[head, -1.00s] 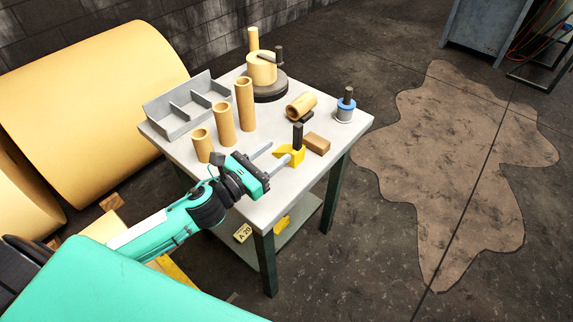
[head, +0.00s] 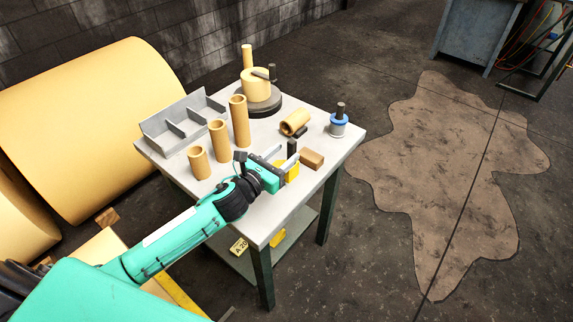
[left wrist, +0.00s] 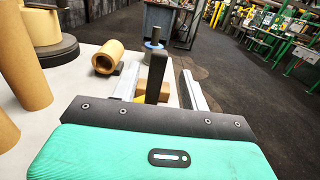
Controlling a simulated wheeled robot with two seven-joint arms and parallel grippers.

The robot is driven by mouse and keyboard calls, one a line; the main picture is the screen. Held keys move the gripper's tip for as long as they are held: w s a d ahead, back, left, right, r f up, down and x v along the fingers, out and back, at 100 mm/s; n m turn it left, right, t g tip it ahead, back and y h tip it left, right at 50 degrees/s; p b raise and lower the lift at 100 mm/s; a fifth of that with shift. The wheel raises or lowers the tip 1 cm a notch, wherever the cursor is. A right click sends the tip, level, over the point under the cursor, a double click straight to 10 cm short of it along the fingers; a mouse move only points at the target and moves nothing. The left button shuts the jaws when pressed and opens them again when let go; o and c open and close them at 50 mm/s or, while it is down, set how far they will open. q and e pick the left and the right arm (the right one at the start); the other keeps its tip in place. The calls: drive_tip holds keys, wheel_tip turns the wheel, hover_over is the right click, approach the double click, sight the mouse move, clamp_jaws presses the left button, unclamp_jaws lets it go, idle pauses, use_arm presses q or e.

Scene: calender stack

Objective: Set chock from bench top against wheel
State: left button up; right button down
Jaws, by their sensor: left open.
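The yellow chock (head: 291,173) with its upright black handle (head: 292,148) is on the bench top (head: 262,229), near the right edge. My left gripper (head: 284,154) is open over it, and its palm hides part of the yellow body. In the left wrist view, the black handle (left wrist: 156,80) stands between the two parted fingers (left wrist: 160,74), nearer the left one; I cannot tell whether it touches. I cannot tell for sure which thing is the wheel; a huge tan roll (head: 85,120) lies on the floor at left. My right gripper is not in view.
A brown block (head: 312,158) sits just right of the chock. A lying tan tube (head: 295,122), a blue-banded canister (head: 338,124), several standing tubes (head: 220,141), a grey divided tray (head: 182,121) and a round dark base (head: 262,103) share the bench. The bench's front corner is clear.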

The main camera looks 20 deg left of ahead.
sight(289, 148)
use_arm(q)
drive_tip(key=p+x, duration=0.1)
drive_tip(key=x, duration=0.3)
drive_tip(key=shift+w, duration=0.3)
drive_tip(key=shift+a, duration=0.1)
clamp_jaws()
drive_tip(key=shift+r, duration=0.1)
